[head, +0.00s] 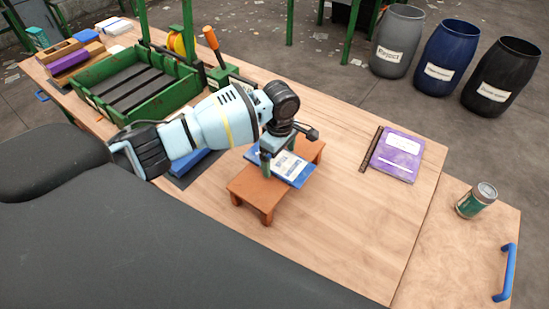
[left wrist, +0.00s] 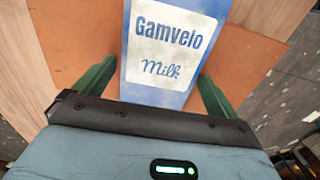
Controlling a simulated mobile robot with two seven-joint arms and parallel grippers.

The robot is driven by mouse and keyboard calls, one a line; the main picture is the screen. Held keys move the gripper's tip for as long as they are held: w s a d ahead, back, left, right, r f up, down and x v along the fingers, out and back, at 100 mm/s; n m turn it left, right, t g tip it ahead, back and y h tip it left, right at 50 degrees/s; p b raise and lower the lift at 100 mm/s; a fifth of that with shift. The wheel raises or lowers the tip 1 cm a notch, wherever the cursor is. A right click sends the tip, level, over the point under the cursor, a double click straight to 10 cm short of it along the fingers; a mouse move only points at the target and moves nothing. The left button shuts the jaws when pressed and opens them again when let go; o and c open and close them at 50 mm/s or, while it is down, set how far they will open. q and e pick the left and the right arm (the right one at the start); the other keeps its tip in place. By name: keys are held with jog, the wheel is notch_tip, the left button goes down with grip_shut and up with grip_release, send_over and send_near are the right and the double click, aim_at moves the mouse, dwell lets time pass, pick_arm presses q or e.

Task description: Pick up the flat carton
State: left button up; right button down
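The flat carton (head: 294,172) is blue with a white label and lies on a small orange-brown stand on the table. My left gripper (head: 272,158) is above the stand, pointing down at the carton. In the left wrist view its two fingers (left wrist: 158,88) are spread, one on each side of the carton. I cannot tell if either finger touches it. My gripper hides part of the carton in the head view. My right gripper is not in view.
The stand (head: 246,186) has free table around its front and right. A purple book-like item (head: 398,155) and a dark strip (head: 371,149) lie to the right. A green crate (head: 150,110) is at the left. A can (head: 476,201) stands at far right.

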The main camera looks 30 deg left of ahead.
aim_at(280, 160)
pick_arm(q)
jog(key=c, duration=0.7)
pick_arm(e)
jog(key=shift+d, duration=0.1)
pick_arm(q)
jog(key=shift+r, duration=0.4)
notch_tip(280, 160, up, 3)
jog(key=shift+r+p, duration=0.1)
jog(key=shift+p, duration=0.25)
jog(key=s+d, duration=0.1)
jog(key=s, duration=0.1)
jog(key=s+d+p, duration=0.1)
jog(key=s, duration=0.1)
jog(key=s+d, duration=0.2)
jog(key=s, duration=0.1)
jog(key=shift+d+r+p, duration=0.1)
jog(key=shift+r+p, duration=0.25)
jog(key=shift+r, duration=0.05)
jog(key=s+d, duration=0.4)
jog(key=s, duration=0.2)
jog(key=shift+s, duration=0.35)
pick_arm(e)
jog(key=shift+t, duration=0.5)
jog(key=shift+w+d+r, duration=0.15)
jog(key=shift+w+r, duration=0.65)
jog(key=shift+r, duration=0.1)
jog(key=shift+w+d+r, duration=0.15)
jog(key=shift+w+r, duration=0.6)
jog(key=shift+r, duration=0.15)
